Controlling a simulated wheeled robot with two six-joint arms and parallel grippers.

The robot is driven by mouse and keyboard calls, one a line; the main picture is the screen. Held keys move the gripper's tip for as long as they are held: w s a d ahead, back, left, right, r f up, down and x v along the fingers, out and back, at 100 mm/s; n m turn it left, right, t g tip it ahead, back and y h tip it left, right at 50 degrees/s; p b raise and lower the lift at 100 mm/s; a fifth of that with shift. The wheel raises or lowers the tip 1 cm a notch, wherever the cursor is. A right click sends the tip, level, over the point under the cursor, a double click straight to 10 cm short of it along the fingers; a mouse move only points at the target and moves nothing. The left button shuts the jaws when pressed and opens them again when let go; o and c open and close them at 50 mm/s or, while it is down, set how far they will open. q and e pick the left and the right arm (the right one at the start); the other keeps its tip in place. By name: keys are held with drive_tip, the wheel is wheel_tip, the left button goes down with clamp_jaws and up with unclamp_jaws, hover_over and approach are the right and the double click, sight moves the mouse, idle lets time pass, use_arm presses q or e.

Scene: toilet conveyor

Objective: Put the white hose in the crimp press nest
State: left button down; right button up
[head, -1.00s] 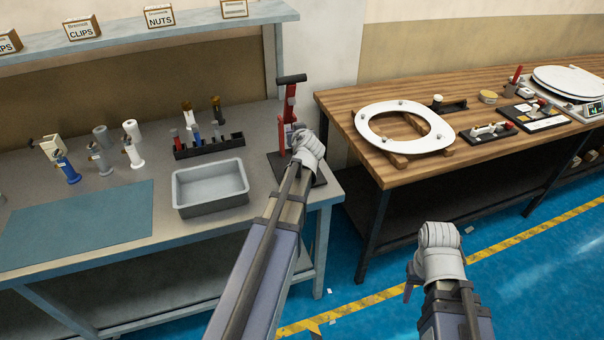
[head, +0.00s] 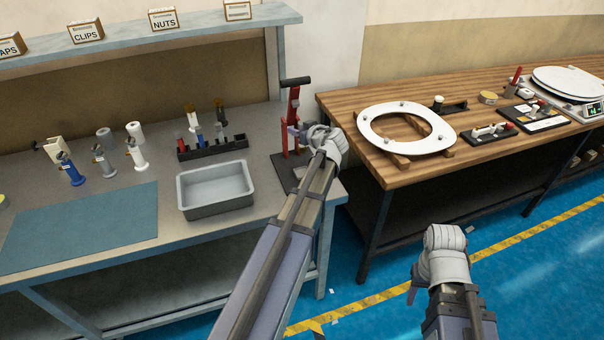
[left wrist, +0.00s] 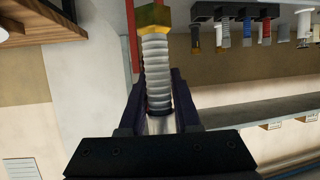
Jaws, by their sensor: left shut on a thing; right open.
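The white hose (left wrist: 157,75) shows in the left wrist view as a pale ribbed tube with a brass hex nut (left wrist: 153,17) on its far end. My left gripper (left wrist: 158,102) is shut on it, a finger on each side. In the head view the crimp press (head: 292,105) is a red upright with a black handle on a dark base plate (head: 285,172). My left gripper (head: 300,130) is just right of the red upright, and my wrist hides part of the press. I cannot make out the nest. My right gripper (head: 412,291) is open and empty, low over the floor.
A grey bin (head: 216,190) and a dark rack of several fittings (head: 213,148) stand left of the press. A wooden bench with a toilet seat (head: 407,112) is on the right, across a gap.

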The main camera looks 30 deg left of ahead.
use_arm(q)
drive_tip(key=shift+f, duration=0.1)
wheel_tip(320, 180, down, 10)
drive_tip(key=b, duration=1)
drive_tip(key=c, duration=0.6)
unclamp_jaws()
